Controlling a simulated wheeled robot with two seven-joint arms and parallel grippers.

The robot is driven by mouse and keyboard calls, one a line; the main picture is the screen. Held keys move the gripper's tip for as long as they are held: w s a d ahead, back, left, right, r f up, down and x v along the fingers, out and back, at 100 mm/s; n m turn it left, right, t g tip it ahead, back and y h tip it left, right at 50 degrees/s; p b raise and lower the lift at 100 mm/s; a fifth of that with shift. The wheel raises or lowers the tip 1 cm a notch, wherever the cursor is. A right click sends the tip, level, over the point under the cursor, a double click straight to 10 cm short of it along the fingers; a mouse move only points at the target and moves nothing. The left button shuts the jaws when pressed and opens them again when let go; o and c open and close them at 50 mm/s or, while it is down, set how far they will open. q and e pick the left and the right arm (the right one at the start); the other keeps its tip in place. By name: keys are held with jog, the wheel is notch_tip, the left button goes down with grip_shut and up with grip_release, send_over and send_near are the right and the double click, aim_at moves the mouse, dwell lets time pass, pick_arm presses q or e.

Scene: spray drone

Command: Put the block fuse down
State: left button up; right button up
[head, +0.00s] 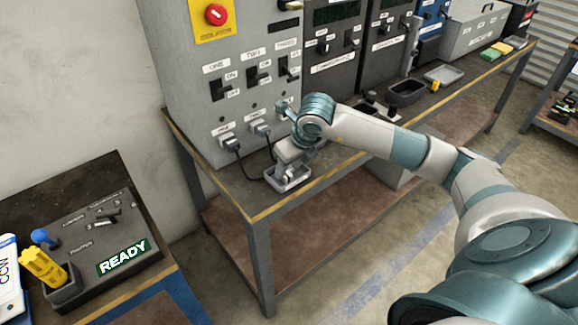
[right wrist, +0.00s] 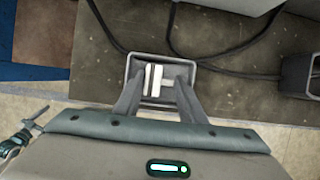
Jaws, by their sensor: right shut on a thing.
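My right gripper (head: 288,168) points down over a small grey tray (head: 293,186) at the front edge of the workbench, below the isolator cabinet. In the right wrist view the fingers of this gripper (right wrist: 160,80) are shut on the block fuse (right wrist: 153,82), a small white piece with a dark stripe. The fuse shows inside the outline of the tray (right wrist: 146,54); I cannot tell whether it touches the tray floor. In the head view the gripper hides the fuse. My left gripper is not in view.
The grey cabinet (head: 236,60) with plugs and dark cables (head: 243,168) stands close behind the tray. A dark bin (head: 406,92) stands farther right on the bench. At lower left, a console (head: 85,250) reads READY and bears a yellow tool (head: 42,268).

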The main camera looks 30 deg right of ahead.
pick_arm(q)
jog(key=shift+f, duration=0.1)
pick_arm(e)
jog(key=shift+f, duration=0.1)
jog(key=o, duration=1)
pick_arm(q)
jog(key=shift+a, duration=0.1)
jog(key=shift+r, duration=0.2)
pick_arm(e)
jog(key=shift+s+r, duration=0.1)
jog(key=shift+r, duration=0.35)
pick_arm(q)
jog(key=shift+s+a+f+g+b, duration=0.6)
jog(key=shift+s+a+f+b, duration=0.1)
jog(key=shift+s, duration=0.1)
pick_arm(e)
jog(key=shift+v, duration=5.7)
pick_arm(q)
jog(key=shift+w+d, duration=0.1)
